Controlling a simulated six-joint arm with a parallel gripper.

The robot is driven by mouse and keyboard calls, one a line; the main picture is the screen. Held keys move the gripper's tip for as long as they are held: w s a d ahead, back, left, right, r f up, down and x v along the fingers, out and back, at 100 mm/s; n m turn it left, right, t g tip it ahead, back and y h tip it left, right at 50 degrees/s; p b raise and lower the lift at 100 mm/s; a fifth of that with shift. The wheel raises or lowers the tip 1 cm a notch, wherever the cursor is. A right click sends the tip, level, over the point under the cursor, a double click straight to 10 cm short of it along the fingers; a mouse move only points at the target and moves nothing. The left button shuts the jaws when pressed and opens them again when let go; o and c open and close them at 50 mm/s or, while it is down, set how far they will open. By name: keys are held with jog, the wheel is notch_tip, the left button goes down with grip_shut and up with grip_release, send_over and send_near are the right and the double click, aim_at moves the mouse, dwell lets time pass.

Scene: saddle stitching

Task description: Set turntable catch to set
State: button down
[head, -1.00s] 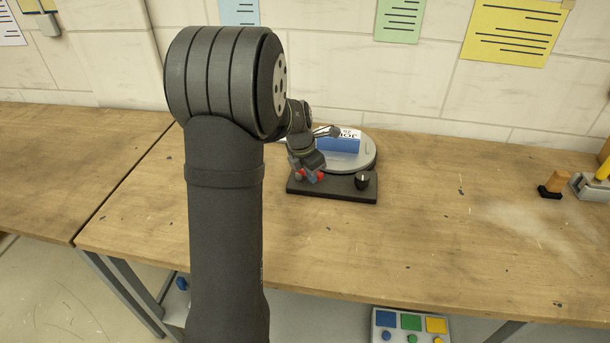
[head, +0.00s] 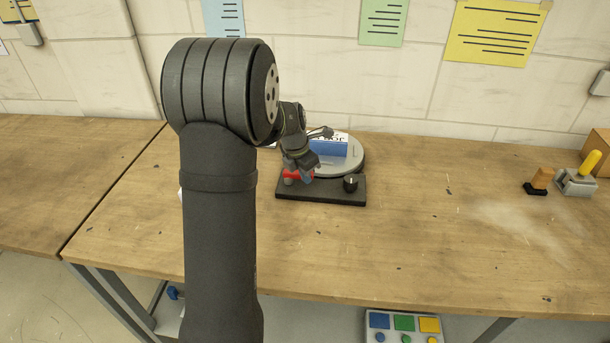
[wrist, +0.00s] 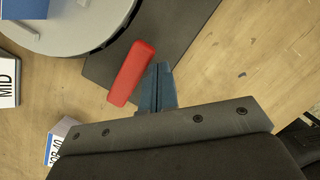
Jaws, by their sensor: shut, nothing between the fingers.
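The turntable's round grey plate (head: 352,167) sits at the back of a dark base (head: 335,197) on the bench. A red lever (head: 293,175), which looks like the catch, lies at the left of the base. In the wrist view the red lever (wrist: 131,73) slants beside the plate's edge, over the base. My gripper (head: 306,178) is low over the base at the lever. In the wrist view its blue fingers (wrist: 158,78) are together and empty, just right of the lever. I cannot tell whether they touch it.
A blue block with a white label (head: 328,146) stands on the plate. A black knob (head: 350,183) rises from the base's right side. Labelled blocks (wrist: 8,82) lie left in the wrist view. A stamp-like tool (head: 539,180) stands far right; the bench between is clear.

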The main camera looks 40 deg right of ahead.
jog(key=s+a, duration=0.3)
jog(key=shift+s+a+r, duration=0.1)
jog(key=shift+r, duration=0.05)
jog(key=s+d+v, duration=0.1)
jog(key=v, duration=0.8)
jog(key=shift+s+r, duration=0.2)
jog(key=shift+r, duration=0.15)
jog(key=shift+a+f, duration=0.1)
jog(key=x, duration=0.3)
jog(key=w+x, duration=0.1)
jog(key=x, duration=0.5)
jog(key=shift+w+a+f, duration=0.25)
jog(key=shift+w+f, duration=0.1)
jog(key=shift+f, duration=0.05)
jog(key=w+a+m, duration=0.1)
jog(key=w, duration=0.1)
jog(key=w+a+m, duration=0.2)
jog(key=shift+w+a+g, duration=0.15)
jog(key=shift+w+g, duration=0.15)
jog(key=shift+g, duration=0.1)
jog(key=shift+w+a+m, duration=0.2)
jog(key=shift+w+m, duration=0.05)
jog(key=shift+m, duration=0.15)
jog(key=shift+w+a+m+g, duration=0.2)
jog(key=shift+w+m, duration=0.1)
jog(key=shift+m, duration=0.35)
jog(key=shift+w+a+m+g, duration=0.15)
jog(key=shift+w+m, duration=0.1)
jog(key=shift+m, duration=0.4)
